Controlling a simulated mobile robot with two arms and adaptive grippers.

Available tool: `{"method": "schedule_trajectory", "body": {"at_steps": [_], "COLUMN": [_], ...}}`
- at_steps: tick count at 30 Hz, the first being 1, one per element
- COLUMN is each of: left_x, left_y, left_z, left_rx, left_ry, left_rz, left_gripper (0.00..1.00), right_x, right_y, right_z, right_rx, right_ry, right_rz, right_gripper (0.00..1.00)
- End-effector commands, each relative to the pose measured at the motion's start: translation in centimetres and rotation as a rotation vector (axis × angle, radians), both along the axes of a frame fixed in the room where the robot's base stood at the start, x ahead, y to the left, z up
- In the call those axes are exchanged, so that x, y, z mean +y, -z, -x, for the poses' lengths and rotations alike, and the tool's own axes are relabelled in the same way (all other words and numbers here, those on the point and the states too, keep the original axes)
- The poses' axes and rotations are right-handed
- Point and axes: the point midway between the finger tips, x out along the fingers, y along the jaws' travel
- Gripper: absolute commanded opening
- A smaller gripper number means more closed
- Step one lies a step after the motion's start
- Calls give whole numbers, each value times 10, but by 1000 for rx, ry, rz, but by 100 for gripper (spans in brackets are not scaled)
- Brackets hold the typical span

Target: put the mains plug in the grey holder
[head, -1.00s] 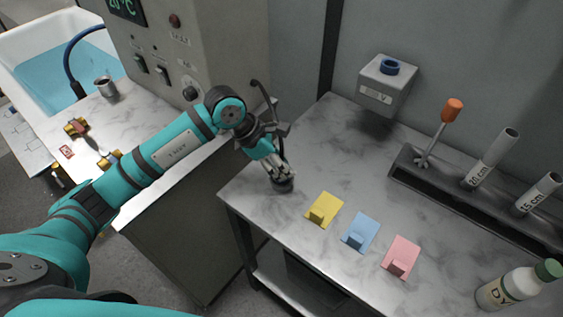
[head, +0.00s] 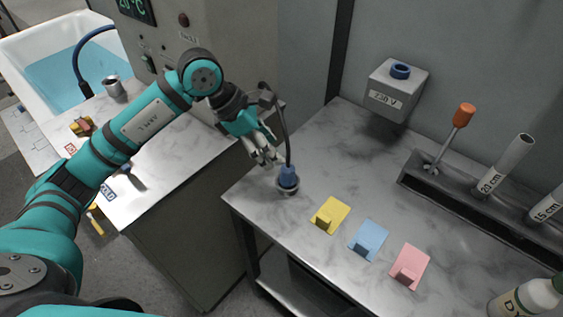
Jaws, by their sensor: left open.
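The blue mains plug (head: 288,173) stands upright at the left part of the marble table. Its base sits within the small grey ring-like holder (head: 289,190). A dark cable (head: 285,125) rises from the plug and curves up behind my left gripper. My left gripper (head: 267,160) is open and empty, just up and left of the plug, with a small gap seeming to lie between them. My right gripper is not in view.
A grey 230 V socket box (head: 392,100) is on the back wall. Yellow (head: 330,215), blue (head: 368,240) and pink (head: 410,266) stands lie right of the holder. A dark rack (head: 480,207) holds tubes and an orange-handled tool. A bottle (head: 525,299) is at lower right.

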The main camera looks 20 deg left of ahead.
Motion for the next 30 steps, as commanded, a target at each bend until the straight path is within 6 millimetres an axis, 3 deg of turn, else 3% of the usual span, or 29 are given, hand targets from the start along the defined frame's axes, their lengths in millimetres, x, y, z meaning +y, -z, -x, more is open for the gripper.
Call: {"method": "schedule_trajectory", "body": {"at_steps": [9, 30], "left_x": [16, 16], "left_y": [-30, -31], "left_z": [8, 8], "left_rx": [0, 0], "left_ry": [1, 1], "left_rz": [0, 0], "left_gripper": [55, 55], "right_x": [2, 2], "right_y": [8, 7], "right_z": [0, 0], "right_rx": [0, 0], "right_ry": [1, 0], "right_rz": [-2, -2], "right_gripper": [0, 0]}}
